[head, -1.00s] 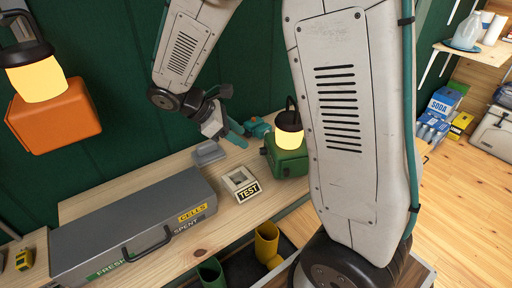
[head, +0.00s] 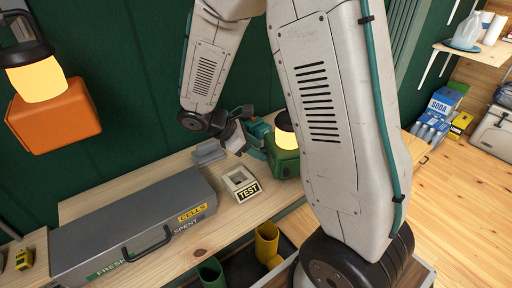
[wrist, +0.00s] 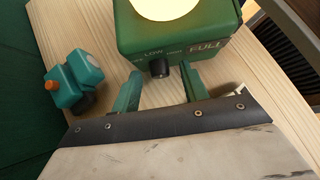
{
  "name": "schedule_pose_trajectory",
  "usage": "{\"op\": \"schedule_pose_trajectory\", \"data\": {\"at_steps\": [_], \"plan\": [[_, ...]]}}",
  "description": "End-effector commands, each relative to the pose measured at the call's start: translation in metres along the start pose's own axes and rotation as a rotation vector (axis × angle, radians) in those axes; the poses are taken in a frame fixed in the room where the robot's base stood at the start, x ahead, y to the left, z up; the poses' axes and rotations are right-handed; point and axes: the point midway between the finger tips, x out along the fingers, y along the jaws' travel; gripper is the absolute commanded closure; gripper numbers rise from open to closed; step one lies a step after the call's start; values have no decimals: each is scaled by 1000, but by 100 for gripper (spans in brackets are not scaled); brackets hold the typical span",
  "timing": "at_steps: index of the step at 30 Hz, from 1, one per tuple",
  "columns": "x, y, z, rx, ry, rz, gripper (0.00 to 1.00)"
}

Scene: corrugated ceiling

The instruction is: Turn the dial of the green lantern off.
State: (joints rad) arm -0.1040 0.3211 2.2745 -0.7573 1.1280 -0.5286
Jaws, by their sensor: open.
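The green lantern (head: 283,162) stands lit on the bench, partly hidden by my arm in the head view. In the wrist view the lantern (wrist: 185,35) shows its front with the words LOW and FULL on it. Its black dial (wrist: 160,69) sticks out below LOW. My gripper (wrist: 161,85) is open, with one green finger to each side of the dial. The fingertips are close to the lantern's front; I cannot tell whether they touch the dial. In the head view my gripper (head: 254,146) is just left of the lantern.
A teal device (wrist: 75,80) with an orange knob lies left of my fingers. A TEST holder (head: 241,184) and a long grey CELLS box (head: 130,225) stand on the bench (head: 225,228). An orange lantern (head: 55,115) hangs at the left.

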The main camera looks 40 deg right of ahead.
Motion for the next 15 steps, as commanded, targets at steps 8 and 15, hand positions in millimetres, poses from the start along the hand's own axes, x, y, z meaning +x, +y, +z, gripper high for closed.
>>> {"op": "schedule_pose_trajectory", "data": {"at_steps": [8,15], "plan": [[0,0,0,0,0,0,100],[0,1,0,-24,0,-27,100]]}}
